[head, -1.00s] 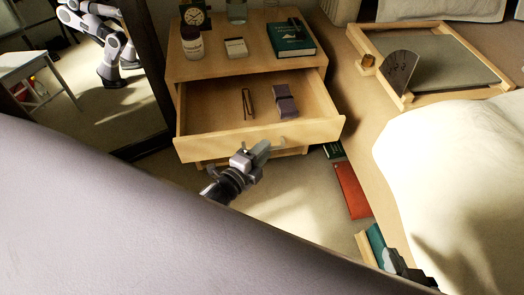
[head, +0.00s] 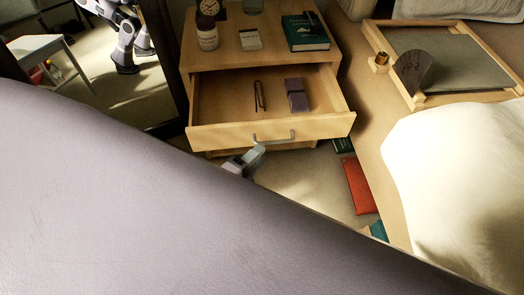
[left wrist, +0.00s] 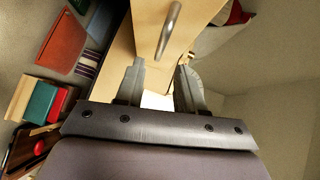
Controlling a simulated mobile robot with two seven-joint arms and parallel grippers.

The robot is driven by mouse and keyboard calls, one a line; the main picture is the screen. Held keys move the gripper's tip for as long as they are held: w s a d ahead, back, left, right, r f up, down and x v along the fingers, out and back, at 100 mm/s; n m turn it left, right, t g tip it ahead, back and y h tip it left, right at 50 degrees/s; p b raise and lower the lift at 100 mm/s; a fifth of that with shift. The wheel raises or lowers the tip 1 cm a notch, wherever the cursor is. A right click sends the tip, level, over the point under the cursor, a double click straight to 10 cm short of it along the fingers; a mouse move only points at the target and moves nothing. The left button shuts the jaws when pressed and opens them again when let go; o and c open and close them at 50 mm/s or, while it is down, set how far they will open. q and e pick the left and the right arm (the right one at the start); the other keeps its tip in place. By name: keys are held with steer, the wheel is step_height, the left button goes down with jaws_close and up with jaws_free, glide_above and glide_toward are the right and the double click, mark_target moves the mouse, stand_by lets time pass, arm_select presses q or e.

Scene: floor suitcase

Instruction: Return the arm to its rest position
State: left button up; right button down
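My left gripper (head: 243,160) shows just below the front of the open wooden drawer (head: 222,134), partly hidden behind a large smooth grey-lavender surface that is probably part of my own body. In the left wrist view its two fingers (left wrist: 161,88) are spread apart with nothing between them. The metal drawer handle (left wrist: 170,30) is beyond the fingertips and apart from them; it also shows in the head view (head: 275,139). My right gripper is not in view.
In the drawer lie a dark clip-like item (head: 260,96) and a purple bundle (head: 297,95). A nightstand top (head: 270,54) holds a jar, clock and green book. A red book (head: 359,185) is on the floor beside the bed (head: 445,160).

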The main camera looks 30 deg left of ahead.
arm_select(q)
steer(key=shift+s, duration=0.1)
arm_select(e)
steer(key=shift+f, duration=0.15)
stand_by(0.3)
